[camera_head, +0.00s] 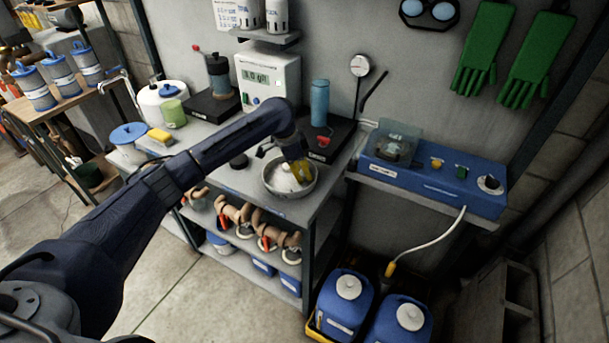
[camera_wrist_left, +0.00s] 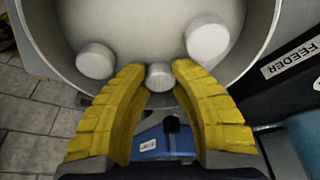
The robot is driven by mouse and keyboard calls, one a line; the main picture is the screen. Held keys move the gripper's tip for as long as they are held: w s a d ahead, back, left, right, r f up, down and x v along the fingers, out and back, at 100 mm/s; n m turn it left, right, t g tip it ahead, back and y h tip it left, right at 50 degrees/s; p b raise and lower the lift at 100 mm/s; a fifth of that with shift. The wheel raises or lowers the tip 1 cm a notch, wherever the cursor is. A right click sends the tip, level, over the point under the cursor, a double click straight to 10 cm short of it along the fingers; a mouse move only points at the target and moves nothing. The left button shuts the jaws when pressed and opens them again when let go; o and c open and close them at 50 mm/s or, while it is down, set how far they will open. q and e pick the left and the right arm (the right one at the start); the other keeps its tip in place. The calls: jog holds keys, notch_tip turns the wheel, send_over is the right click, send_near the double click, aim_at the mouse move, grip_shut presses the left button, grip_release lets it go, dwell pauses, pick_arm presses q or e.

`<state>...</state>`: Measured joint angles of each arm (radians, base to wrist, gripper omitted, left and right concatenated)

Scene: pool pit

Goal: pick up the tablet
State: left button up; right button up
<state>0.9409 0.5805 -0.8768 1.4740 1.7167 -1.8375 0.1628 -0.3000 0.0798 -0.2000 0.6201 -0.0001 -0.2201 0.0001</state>
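A round grey metal bowl (camera_head: 268,190) stands on the bench and fills the top of the left wrist view (camera_wrist_left: 262,25). Three pale round tablets lie in it: a large one (camera_wrist_left: 207,41) at right, a medium one (camera_wrist_left: 96,60) at left and a small one (camera_wrist_left: 159,77) between them near the rim. My left gripper (camera_head: 298,176) reaches down into the bowl. Its yellow fingers (camera_wrist_left: 159,72) are apart, with the small tablet between their tips. A narrow gap seems to remain, and contact is hard to tell. My right gripper is not seen.
A black box labelled FEEDER (camera_wrist_left: 290,68) stands close right of the bowl. A blue device (camera_head: 432,184) sits on a shelf at right. Blue canisters (camera_head: 345,303) stand below.

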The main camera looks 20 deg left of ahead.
pick_arm(q)
jog(key=c, duration=0.3)
jog(key=shift+c, duration=0.2)
jog(key=shift+r, duration=0.1)
